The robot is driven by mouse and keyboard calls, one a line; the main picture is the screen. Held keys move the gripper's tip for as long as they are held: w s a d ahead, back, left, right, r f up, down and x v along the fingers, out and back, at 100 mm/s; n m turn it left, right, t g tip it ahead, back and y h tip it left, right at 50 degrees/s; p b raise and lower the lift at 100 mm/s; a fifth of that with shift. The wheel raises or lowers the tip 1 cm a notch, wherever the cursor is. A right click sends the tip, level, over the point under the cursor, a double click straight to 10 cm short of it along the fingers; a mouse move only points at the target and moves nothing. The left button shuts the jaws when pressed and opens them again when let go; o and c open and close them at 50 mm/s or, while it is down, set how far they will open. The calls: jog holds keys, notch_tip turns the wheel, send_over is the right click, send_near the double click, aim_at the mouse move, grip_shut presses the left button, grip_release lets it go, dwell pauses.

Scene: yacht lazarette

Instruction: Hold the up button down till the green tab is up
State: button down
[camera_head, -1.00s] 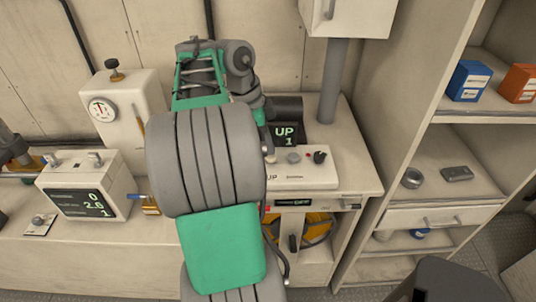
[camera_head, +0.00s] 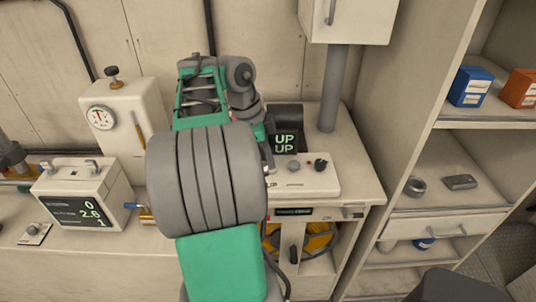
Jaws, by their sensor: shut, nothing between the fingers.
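A pale control panel (camera_head: 303,180) sits on the right end of the bench, with a grey knob and a dark knob with red beside it on top. Behind it a dark display (camera_head: 285,143) reads "UP" on both lines. My gripper (camera_head: 269,160) shows only as a sliver past the right edge of my arm, shut and empty, low at the panel's left end. My arm hides that end of the panel, so I cannot see the up button or whether the gripper touches it. I cannot make out the green tab.
A gauge housing (camera_head: 123,120) and a meter box (camera_head: 84,195) stand to the left. A grey post (camera_head: 332,90) rises behind the panel under a wall cabinet (camera_head: 349,20). A shelf unit (camera_head: 445,170) closes off the right side.

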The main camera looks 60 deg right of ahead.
jog(key=p+v, duration=0.3)
jog(key=s+p+v, duration=0.1)
jog(key=p+v, duration=0.1)
jog(key=shift+d+r, duration=0.2)
jog(key=shift+d, duration=0.1)
jog(key=d+p+v, duration=0.1)
jog(key=p+v, duration=0.4)
jog(key=v, duration=0.3)
jog(key=shift+w+a+r, duration=0.3)
jog(key=shift+a+r, duration=0.05)
jog(key=shift+a, duration=0.15)
